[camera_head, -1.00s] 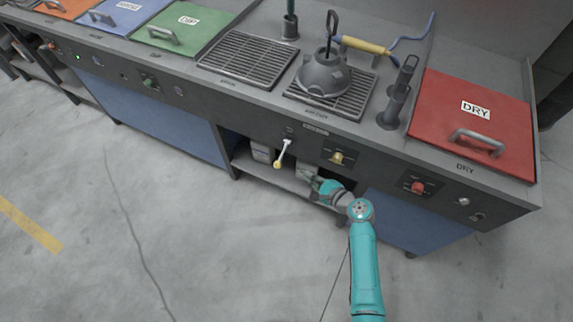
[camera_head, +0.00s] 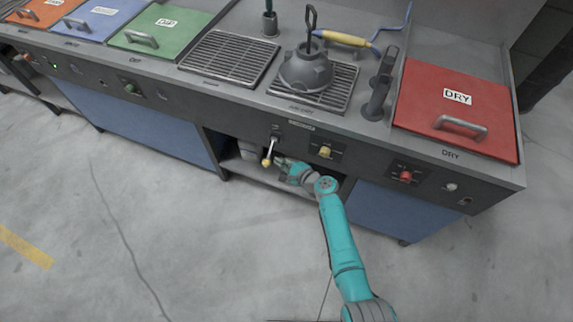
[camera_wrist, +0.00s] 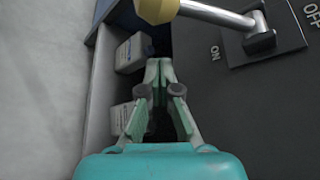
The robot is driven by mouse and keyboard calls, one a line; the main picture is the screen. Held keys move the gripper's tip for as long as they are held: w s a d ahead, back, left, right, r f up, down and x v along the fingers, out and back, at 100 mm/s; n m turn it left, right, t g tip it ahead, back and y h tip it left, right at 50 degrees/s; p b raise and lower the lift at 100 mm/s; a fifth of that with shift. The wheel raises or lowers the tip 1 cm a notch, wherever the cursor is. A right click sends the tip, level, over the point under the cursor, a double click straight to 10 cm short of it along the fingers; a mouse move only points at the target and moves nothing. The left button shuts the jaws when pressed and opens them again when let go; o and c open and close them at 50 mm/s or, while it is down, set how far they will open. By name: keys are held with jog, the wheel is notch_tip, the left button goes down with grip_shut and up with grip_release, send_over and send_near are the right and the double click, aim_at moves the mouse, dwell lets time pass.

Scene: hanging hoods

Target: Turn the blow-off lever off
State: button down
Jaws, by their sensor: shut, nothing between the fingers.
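The blow-off lever (camera_head: 271,147) sits on the dark front panel of the bench, below the grate with the grey hood part. It is a silvery rod with a yellow knob, hanging down and slightly left. In the wrist view the rod (camera_wrist: 213,13) and its yellow knob (camera_wrist: 157,9) cross the top. An ON label is beside its pivot plate, and an OFF label shows at the upper right corner. My gripper (camera_head: 278,161) is just right of the knob in the head view. In the wrist view its fingers (camera_wrist: 160,66) meet at the tips, empty, with the lever ahead of them; contact is not visible.
A yellow knob (camera_head: 324,152) and a red knob (camera_head: 405,176) are on the panel to the right. An open shelf (camera_head: 236,165) with pale containers (camera_wrist: 132,54) lies under the panel. The grey floor in front is clear.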

jog(key=shift+s+a+r, duration=1)
jog(key=shift+s+r, duration=0.1)
jog(key=shift+r, duration=0.15)
jog(key=shift+s+r, duration=0.1)
jog(key=r+m+g, duration=0.1)
jog(key=s+r+m+g, duration=0.1)
jog(key=r+m+g, duration=0.1)
jog(key=shift+s+a+r+m+g, duration=0.3)
jog(key=shift+a+r+m, duration=0.05)
jog(key=shift+r+m, duration=0.05)
notch_tip(320, 180, up, 4)
jog(key=m+g+y, duration=0.1)
jog(key=m+g, duration=0.2)
send_over(267, 161)
jog(key=s+d, duration=0.1)
jog(key=d, duration=0.1)
jog(key=shift+r, duration=0.1)
jog(key=shift+w+r, duration=0.1)
jog(key=shift+r, duration=0.05)
